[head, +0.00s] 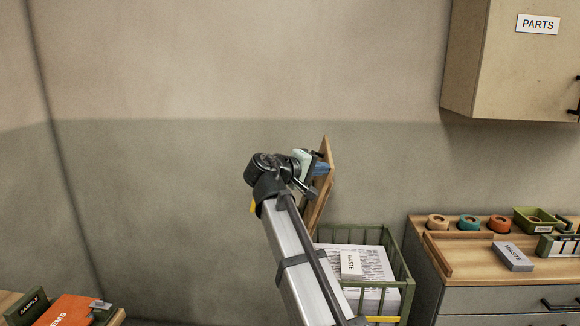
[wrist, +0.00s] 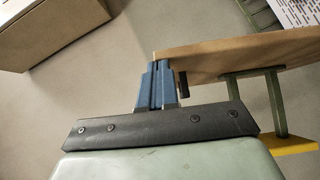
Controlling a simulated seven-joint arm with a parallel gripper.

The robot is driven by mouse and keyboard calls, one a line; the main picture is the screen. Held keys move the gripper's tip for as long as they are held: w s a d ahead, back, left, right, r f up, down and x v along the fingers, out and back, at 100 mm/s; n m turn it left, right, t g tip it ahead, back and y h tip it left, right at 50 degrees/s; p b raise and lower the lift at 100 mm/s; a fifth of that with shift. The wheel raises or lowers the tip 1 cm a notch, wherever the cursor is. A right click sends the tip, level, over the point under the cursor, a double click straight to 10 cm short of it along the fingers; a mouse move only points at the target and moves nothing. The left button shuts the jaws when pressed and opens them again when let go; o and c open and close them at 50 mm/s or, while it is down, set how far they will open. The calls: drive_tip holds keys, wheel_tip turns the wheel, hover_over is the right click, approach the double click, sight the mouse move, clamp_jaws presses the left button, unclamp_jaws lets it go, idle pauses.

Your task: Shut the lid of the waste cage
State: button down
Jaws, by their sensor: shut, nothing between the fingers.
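My gripper (head: 323,168) is at the upper part of the lid. In the wrist view the blue fingers (wrist: 157,68) are together, with nothing between them, right beside the lid's edge (wrist: 230,56). I cannot tell whether they touch it. My arm hides part of the cage's left side.
A PARTS cupboard (head: 500,70) hangs above. An orange item (head: 62,311) lies at the lower left. The wall behind is bare.

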drive_tip(key=d+f+m+g+y, duration=0.1)
drive_tip(key=d+f+y, duration=0.1)
drive_tip(key=d+f, duration=0.45)
drive_tip(key=d+f+m+y, duration=0.2)
drive_tip(key=d+f, duration=0.1)
drive_tip(key=d, duration=0.6)
drive_tip(key=d+f+m+g+y, duration=0.1)
drive_tip(key=d+f, duration=0.3)
drive_tip(key=d, duration=0.4)
drive_tip(key=d+f+m+y, duration=0.1)
drive_tip(key=d+f, duration=0.4)
drive_tip(key=f, duration=0.7)
drive_tip(key=d+f+m+y, duration=0.1)
drive_tip(key=d+f+y, duration=0.2)
drive_tip(key=f, duration=0.9)
drive_tip(key=shift+d+f+y, duration=0.15)
drive_tip(key=shift+d+y, duration=0.25)
drive_tip(key=shift+d, duration=0.45)
drive_tip(key=s+r, duration=0.7)
drive_tip(key=r, duration=0.5)
drive_tip(key=shift+r, duration=0.15)
